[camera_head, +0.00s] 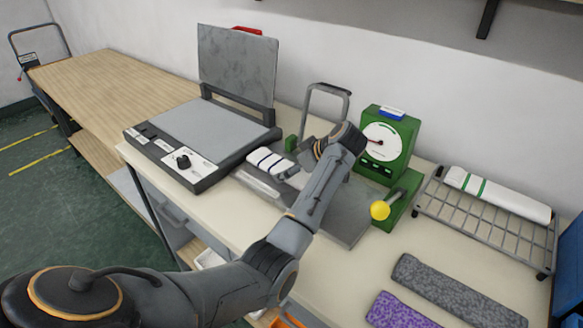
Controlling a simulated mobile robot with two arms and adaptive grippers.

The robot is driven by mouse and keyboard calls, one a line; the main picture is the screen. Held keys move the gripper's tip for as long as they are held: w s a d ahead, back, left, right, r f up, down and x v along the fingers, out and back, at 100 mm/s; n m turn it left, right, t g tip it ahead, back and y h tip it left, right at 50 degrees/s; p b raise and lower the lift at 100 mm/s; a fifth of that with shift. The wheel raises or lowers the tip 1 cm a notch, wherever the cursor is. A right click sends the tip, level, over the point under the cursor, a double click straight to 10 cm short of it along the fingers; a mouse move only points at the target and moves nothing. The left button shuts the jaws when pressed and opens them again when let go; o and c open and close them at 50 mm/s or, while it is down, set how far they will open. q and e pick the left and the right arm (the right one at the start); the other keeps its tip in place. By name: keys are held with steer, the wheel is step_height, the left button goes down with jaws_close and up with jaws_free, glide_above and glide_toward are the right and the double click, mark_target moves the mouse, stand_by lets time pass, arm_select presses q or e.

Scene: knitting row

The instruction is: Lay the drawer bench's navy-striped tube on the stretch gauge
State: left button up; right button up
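The navy-striped white tube (268,162) lies level between the flat press and the green gauge, over the left end of a grey metal plate. The stretch gauge has a green dial housing (388,145), a grey bed (349,222) and a lever with a yellow knob (380,210). My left arm reaches across the bench, and its wrist bends down at the tube's right end. My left gripper (298,174) is mostly hidden by the wrist, so its fingers and any grip on the tube do not show clearly. My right gripper is out of view.
A flat press (205,133) with its lid raised stands left of the gauge. A wire rack (480,227) at right holds a green-striped white tube (497,194). A grey speckled piece (455,290) and a purple one (398,312) lie in front. The far-left bench is clear.

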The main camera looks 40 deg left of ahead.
arm_select(q)
steer(key=shift+r, duration=0.1)
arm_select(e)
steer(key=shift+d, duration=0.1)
arm_select(q)
steer(key=v, duration=1.2)
steer(key=shift+b, duration=0.35)
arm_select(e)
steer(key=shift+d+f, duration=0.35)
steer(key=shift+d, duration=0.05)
